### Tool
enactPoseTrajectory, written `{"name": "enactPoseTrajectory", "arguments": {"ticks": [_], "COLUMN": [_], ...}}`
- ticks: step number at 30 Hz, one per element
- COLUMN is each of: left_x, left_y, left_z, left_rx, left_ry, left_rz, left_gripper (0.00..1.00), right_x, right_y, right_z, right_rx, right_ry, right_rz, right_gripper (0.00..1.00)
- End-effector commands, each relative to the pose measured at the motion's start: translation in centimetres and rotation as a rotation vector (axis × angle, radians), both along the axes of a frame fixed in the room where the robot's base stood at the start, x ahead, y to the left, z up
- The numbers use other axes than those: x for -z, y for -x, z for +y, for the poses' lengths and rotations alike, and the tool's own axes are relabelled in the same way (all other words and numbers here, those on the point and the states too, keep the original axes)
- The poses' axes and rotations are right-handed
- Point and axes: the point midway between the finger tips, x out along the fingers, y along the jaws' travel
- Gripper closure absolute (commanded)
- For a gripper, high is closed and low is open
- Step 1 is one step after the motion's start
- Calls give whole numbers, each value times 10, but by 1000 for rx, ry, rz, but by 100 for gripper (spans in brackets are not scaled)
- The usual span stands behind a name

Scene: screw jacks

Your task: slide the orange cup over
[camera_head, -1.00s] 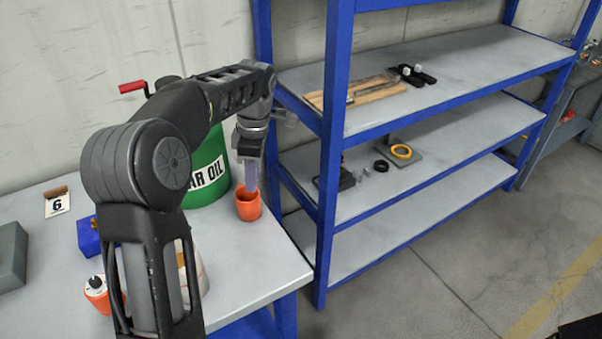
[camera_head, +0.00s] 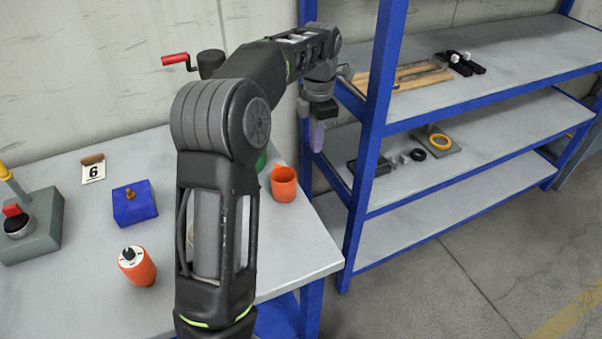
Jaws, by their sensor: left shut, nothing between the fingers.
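The orange cup (camera_head: 285,185) stands upright on the grey table (camera_head: 315,262), close to its right edge. My left gripper (camera_head: 317,148) is up and to the right of the cup, apart from it, shut and empty, with its fingers pointing down. My left arm crosses the middle of the view and hides most of the green drum (camera_head: 262,161) behind it. My right gripper is not in view.
An orange cylinder with a knob (camera_head: 137,266), a blue block (camera_head: 134,203), a number 6 card (camera_head: 93,170) and a grey box with a red switch (camera_head: 30,225) stand on the table at left. A blue shelf rack (camera_head: 372,140) stands right of the table.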

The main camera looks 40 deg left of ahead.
Motion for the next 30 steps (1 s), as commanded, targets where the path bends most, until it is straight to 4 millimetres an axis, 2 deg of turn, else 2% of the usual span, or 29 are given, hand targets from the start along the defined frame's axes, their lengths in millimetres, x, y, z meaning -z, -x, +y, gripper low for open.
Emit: {"name": "enactPoseTrajectory", "arguments": {"ticks": [8, 19, 24, 30], "left_x": [27, 99, 96, 98], "left_y": [1, 2, 23, 34], "left_z": [0, 0, 14, 20], "left_rx": [1, 1, -2, 2], "left_ry": [1, 1, 1, 0], "left_rz": [4, 6, 1, 0], "left_gripper": [100, 100, 100, 100], "right_x": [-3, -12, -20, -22], "right_y": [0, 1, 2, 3], "right_z": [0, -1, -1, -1], "right_rx": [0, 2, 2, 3], "right_ry": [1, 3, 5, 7], "right_rz": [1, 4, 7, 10], "right_gripper": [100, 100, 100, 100]}}
